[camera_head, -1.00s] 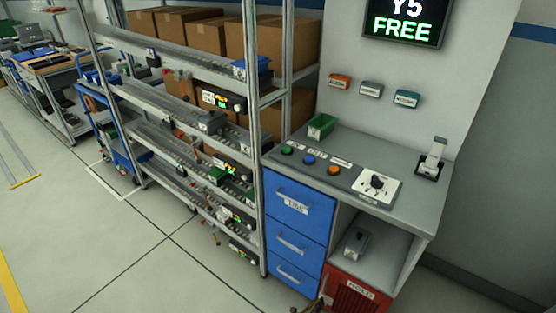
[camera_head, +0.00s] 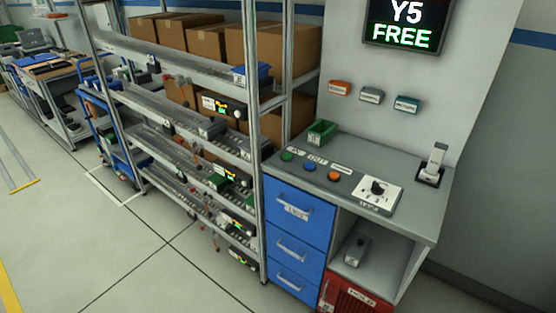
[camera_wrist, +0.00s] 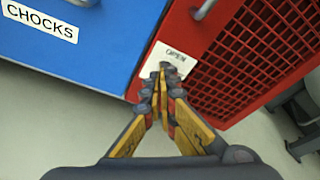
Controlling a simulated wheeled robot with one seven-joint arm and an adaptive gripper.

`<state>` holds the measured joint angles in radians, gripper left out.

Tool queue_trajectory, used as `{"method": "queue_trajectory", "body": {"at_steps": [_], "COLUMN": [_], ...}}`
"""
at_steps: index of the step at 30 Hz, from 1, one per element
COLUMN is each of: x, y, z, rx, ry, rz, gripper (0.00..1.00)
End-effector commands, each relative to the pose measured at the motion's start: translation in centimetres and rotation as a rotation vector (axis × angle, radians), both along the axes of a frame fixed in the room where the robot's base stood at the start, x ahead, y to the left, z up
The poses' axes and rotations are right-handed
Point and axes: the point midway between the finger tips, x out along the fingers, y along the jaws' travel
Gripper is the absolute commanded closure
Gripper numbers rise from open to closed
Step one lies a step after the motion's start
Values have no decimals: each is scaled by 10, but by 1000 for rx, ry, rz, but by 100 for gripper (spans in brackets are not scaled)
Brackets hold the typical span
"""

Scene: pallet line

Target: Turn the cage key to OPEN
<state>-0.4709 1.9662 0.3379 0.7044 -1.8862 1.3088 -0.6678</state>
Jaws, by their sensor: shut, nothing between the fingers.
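In the wrist view, my gripper (camera_wrist: 163,80) is shut and empty. Its fingertips are in front of a white plate (camera_wrist: 172,58) marked OPEN on the red frame of the cage (camera_wrist: 262,50). The fingertips cover part of the plate, and I cannot make out the key behind them or whether they touch it. In the head view, the red cage (camera_head: 357,299), with a HOLD label, shows at the bottom edge under the bench. My gripper is out of the head view.
A blue drawer (camera_wrist: 85,45) labelled CHOCKS is left of the cage. The grey bench (camera_head: 418,207) above carries buttons, a rotary switch (camera_head: 376,190) and a green bin (camera_head: 320,133). A shelf rack (camera_head: 262,120) stands to the left. The floor (camera_head: 165,265) in front is clear.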

Motion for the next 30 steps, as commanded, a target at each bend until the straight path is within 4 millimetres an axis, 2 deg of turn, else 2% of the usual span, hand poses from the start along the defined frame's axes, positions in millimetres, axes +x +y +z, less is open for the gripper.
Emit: {"method": "queue_trajectory", "body": {"at_steps": [9, 22, 26, 30], "x": [-24, -26, -26, -29], "y": [18, 24, 42, 77], "z": [1, 1, 3, 6], "rx": [-2, -1, 1, 0], "ry": [-2, -2, -6, -4], "rz": [-1, 7, 38, 98], "gripper": [100, 100, 100, 100]}}
